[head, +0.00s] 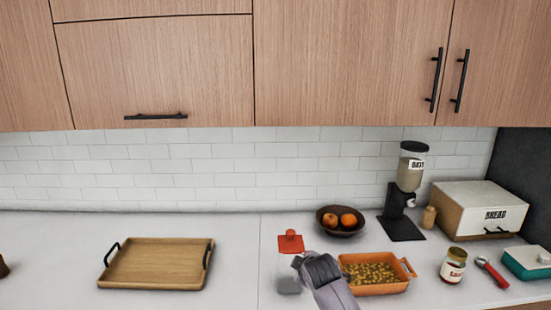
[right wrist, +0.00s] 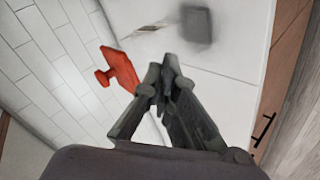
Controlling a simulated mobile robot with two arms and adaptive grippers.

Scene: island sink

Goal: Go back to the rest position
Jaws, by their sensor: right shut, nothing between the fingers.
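My right gripper (head: 318,268) is over the counter at the lower middle of the head view. In the right wrist view its fingers (right wrist: 166,78) are shut together with nothing between them. A clear container with a red lid (head: 290,242) stands just left of the gripper; its see-through body is hard to make out. The red lid (right wrist: 120,68) also shows in the right wrist view, left of the fingers and apart from them in the picture. My left gripper is not in view.
An orange dish of food (head: 374,288) is close to the right of my gripper. A fruit bowl (head: 331,228), dispenser (head: 402,226), bread box (head: 470,206) and jar (head: 453,266) stand further right. A wooden tray (head: 155,262) lies left, with bare counter between.

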